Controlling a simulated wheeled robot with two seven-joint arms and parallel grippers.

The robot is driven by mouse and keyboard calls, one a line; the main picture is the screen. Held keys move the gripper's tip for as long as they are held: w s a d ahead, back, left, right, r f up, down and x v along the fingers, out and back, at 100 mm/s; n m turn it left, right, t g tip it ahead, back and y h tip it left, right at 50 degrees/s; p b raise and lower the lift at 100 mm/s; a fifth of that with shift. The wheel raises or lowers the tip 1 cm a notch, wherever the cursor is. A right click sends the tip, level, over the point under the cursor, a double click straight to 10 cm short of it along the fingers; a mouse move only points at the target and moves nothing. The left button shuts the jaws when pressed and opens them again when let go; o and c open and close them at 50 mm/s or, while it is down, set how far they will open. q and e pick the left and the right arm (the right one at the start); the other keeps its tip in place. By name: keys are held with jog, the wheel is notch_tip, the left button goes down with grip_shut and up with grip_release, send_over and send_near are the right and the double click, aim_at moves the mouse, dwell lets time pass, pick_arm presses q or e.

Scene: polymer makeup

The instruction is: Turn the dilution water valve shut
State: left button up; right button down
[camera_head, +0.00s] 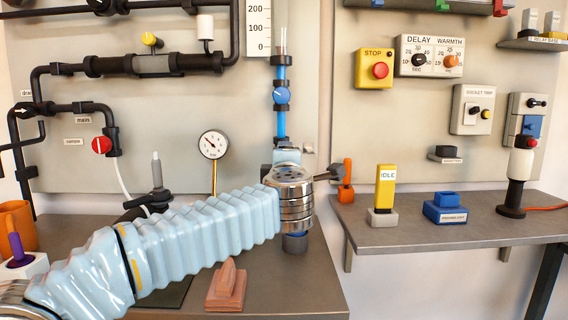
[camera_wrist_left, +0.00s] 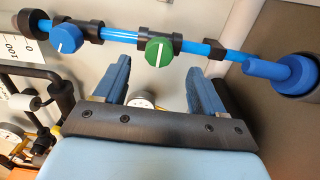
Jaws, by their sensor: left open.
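A vertical blue pipe (camera_head: 281,122) carries a round blue knob (camera_head: 281,96). In the left wrist view the pipe runs sideways and shows the blue knob (camera_wrist_left: 66,38) and a green knob (camera_wrist_left: 159,52). The green knob's white pointer line lies roughly across the pipe; the blue knob's line is slanted. No label reads which one is the dilution water valve. My left gripper (camera_wrist_left: 162,76) is open and empty, its blue fingers pointing towards the green knob, apart from it. In the head view my left arm hides the green knob. My right gripper is not in view.
A pressure gauge (camera_head: 213,145) stands left of the pipe. A red knob (camera_head: 102,145) sits on the black piping. A reddish block (camera_head: 227,286) lies on the near bench. A side shelf (camera_head: 440,222) at right holds a yellow IDLE sign (camera_head: 386,186) and a blue switch block (camera_head: 446,207).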

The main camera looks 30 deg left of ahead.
pick_arm(q)
jog(key=v, duration=0.7)
jog(key=shift+b, duration=0.3)
jog(key=shift+d, duration=0.1)
